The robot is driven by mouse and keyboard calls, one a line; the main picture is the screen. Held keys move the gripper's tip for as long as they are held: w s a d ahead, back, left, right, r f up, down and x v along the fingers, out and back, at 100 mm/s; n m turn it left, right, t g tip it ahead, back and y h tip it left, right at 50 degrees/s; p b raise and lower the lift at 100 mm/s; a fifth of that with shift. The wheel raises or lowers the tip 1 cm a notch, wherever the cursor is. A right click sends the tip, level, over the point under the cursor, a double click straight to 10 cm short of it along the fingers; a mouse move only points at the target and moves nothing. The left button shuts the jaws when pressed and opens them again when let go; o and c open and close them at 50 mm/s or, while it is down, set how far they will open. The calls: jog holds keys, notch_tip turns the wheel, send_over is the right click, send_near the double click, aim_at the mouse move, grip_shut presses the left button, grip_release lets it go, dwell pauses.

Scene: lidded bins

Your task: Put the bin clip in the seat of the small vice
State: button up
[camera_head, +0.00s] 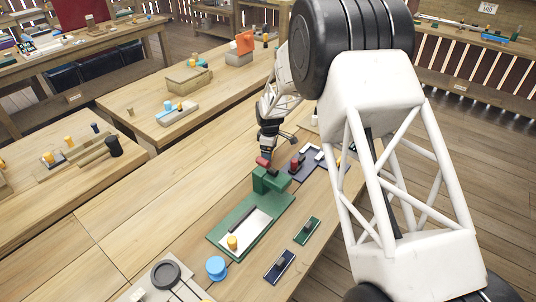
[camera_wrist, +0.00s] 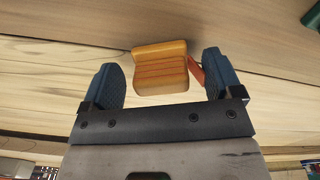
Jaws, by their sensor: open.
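My gripper (camera_wrist: 162,72) is open in the wrist view, its two dark blue fingers spread apart. An orange block-like piece with a wider flat end (camera_wrist: 160,50) shows between them, with gaps on both sides. It may be the bin clip, but I cannot be sure. A thin red-orange part (camera_wrist: 195,70) shows beside the right finger, partly hidden. In the head view my gripper (camera_head: 265,152) is low over the bench near a green block-like fixture (camera_head: 270,182), possibly the small vice; its seat is not clear. A small red piece (camera_head: 263,162) shows just above the fixture.
A green board (camera_head: 220,236) with a white plate and a yellow cylinder (camera_head: 232,242) lies in front of the fixture. A blue cylinder (camera_head: 216,268), small dark-based holders (camera_head: 307,231) and a dark tray (camera_head: 308,166) are nearby.

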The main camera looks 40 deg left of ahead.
jog(key=c, duration=1.1)
jog(key=shift+r, duration=0.1)
jog(key=shift+r, duration=4.9)
